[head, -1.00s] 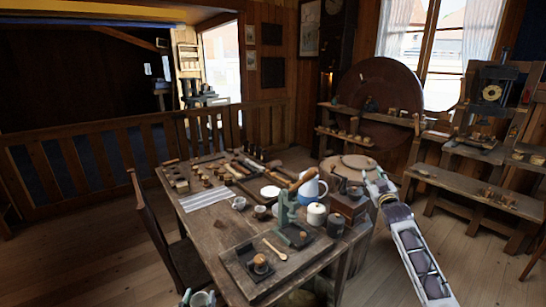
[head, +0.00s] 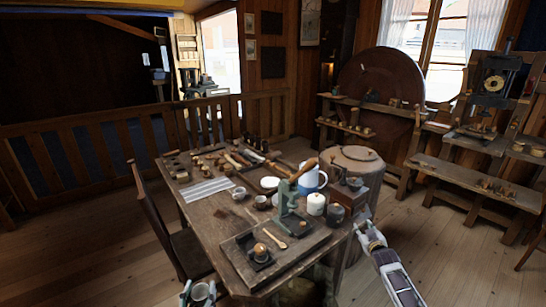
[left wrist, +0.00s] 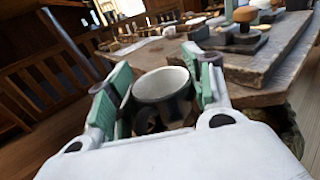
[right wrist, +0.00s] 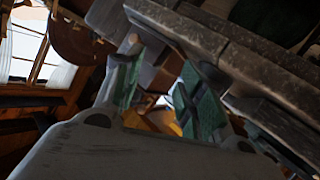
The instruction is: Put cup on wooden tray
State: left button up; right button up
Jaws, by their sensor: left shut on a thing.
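A pale cup (head: 200,291) with a grey inside is held in my left gripper (head: 199,294) at the bottom edge of the head view. In the left wrist view the cup (left wrist: 162,84) is upright between the green finger pads, off the table's near edge. A dark wooden tray (head: 236,250) with a round wooden knob piece on it lies at the table's near end; it also shows in the left wrist view (left wrist: 222,66), right of and beyond the cup. My right gripper (head: 366,234) is open and empty beside the table's right side.
A green press (head: 287,200), a blue-white kettle (head: 311,178), a lidded white jar (head: 316,204) and a grinder (head: 349,192) crowd the table's right side. Other cups (head: 239,193) stand mid-table. A chair (head: 160,215) is at the left. Some bare tabletop (head: 205,220) lies left of the tray.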

jog(key=s+a+f+g, duration=0.1)
jog(key=s+f+g, duration=0.1)
jog(key=s+f, duration=0.85)
jog(key=s+a+f+g, duration=0.1)
jog(key=s+f+g, duration=0.2)
jog(key=s+f, duration=0.8)
jog(key=s+f+g, duration=0.2)
jog(key=s+f, duration=0.4)
jog(key=f, duration=0.9)
jog(key=s+a+f+g, duration=0.1)
jog(key=s+f, duration=0.4)
jog(key=s, duration=0.9)
jog(key=s+a+f+g, duration=0.1)
jog(key=s+f+g, duration=0.2)
jog(key=s, duration=1.1)
jog(key=s+a+f+g, duration=0.2)
jog(key=s+f, duration=0.6)
jog(key=s, duration=0.5)
jog(key=shift+s+f+g+y, duration=0.3)
jog(key=shift+s, duration=0.1)
jog(key=shift+c, duration=0.5)
